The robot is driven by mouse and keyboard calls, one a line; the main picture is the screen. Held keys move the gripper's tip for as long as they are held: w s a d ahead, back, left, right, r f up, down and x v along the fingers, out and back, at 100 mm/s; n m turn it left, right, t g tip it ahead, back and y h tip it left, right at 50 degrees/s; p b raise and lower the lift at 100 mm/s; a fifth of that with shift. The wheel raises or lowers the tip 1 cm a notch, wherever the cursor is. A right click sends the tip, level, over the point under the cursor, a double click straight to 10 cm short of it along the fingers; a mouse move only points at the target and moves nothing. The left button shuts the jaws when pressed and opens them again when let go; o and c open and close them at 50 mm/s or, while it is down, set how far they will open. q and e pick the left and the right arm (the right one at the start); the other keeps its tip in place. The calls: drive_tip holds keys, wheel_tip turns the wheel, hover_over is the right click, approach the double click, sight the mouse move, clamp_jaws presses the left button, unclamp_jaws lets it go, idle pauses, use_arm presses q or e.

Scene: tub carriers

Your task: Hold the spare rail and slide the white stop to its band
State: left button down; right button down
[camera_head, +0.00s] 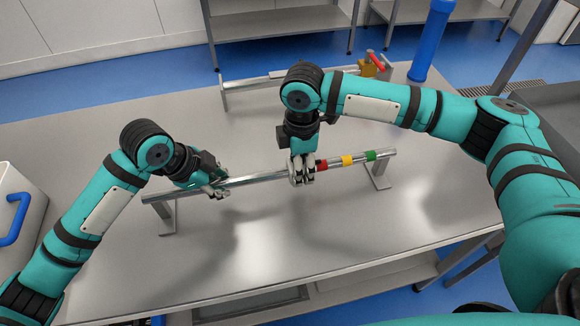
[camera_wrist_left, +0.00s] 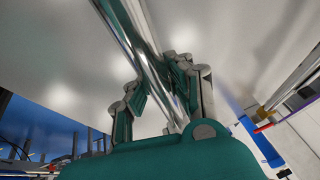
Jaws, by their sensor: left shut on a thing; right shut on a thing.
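The spare rail (camera_head: 258,179) is a metal bar on two short supports, lying across the front table. It carries red (camera_head: 321,165), yellow (camera_head: 347,160) and green (camera_head: 371,155) bands on its right half. My left gripper (camera_head: 218,187) is shut on the rail's left part; the left wrist view also shows the rail (camera_wrist_left: 138,45) between the fingers. My right gripper (camera_head: 303,171) points down and is shut on the white stop (camera_head: 292,174), just left of the red band. The fingers hide most of the stop.
A second rail (camera_head: 250,83) stands behind, with a yellow and red piece (camera_head: 375,65) at its right end. A blue cylinder (camera_head: 430,42) stands at the back right. A container with a blue handle (camera_head: 17,218) is at the left. The table front is clear.

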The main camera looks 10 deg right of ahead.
use_arm(q)
drive_tip(key=shift+s, duration=0.1)
use_arm(e)
drive_tip(key=shift+w+d, duration=0.1)
use_arm(q)
drive_tip(key=shift+a, duration=0.1)
use_arm(e)
drive_tip(key=c, duration=0.6)
unclamp_jaws()
drive_tip(key=shift+c, duration=0.2)
drive_tip(key=shift+r, duration=0.15)
wheel_tip(320, 180, up, 12)
drive_tip(key=shift+f, duration=0.1)
use_arm(q)
drive_tip(key=c, duration=1.1)
unclamp_jaws()
drive_tip(key=shift+c, duration=0.2)
drive_tip(key=shift+r, duration=0.1)
